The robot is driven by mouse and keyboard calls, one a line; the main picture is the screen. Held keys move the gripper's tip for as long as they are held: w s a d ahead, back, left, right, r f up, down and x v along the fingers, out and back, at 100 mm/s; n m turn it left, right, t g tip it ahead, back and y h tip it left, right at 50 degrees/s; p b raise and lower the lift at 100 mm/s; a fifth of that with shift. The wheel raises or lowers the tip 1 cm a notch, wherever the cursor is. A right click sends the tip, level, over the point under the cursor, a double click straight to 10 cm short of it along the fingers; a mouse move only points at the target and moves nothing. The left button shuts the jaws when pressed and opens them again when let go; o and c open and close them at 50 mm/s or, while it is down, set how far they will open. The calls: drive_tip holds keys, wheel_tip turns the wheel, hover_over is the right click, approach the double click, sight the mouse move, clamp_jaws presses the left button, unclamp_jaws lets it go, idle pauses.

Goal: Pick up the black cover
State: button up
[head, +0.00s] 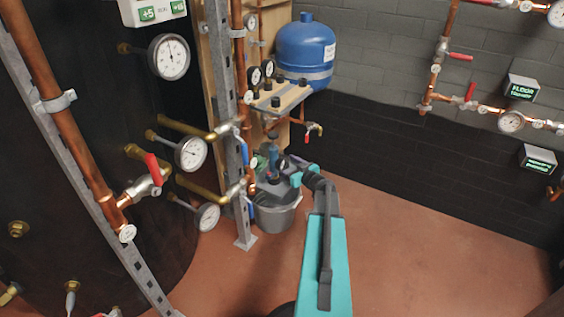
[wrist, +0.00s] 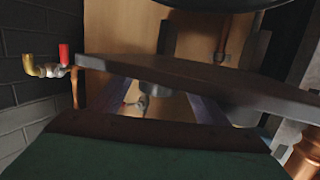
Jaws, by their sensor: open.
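Several small black caps (head: 276,101) sit on the wooden shelf (head: 284,96) under the blue tank in the head view. I cannot tell for sure which part is the black cover. In the wrist view, dark upright parts (wrist: 257,52) stand above a dark slanting plate (wrist: 200,82), and dark round parts (wrist: 166,91) show below it. My gripper (wrist: 158,103) is open, with its two fingers reaching toward and partly hidden by that plate.
A blue tank (head: 306,52) hangs above the shelf. A grey bucket (head: 276,215) with dark items stands on the floor. A metal post (head: 227,120), copper pipes and gauges (head: 191,153) crowd the left. A red-handled valve (wrist: 64,60) is at left in the wrist view. The right floor is clear.

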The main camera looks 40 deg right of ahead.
drive_tip(key=c, duration=1)
drive_tip(key=shift+c, duration=0.2)
drive_tip(key=shift+s+r+p, duration=0.3)
drive_tip(key=shift+r+p, duration=0.05)
drive_tip(key=r+p, duration=0.1)
drive_tip(key=r, duration=0.3)
drive_tip(key=r+p, duration=0.1)
drive_tip(key=r, duration=0.1)
drive_tip(key=shift+s+d+r+p, duration=0.15)
drive_tip(key=shift+s+r+p, duration=0.15)
drive_tip(key=shift+s+r, duration=0.1)
drive_tip(key=s+d+p, duration=0.1)
drive_tip(key=s+d, duration=0.1)
drive_tip(key=s, duration=0.7)
drive_tip(key=s+d+p, duration=0.2)
drive_tip(key=s, duration=0.7)
drive_tip(key=shift+d+f, duration=0.25)
drive_tip(key=shift+f, duration=0.05)
drive_tip(key=shift+s, duration=0.1)
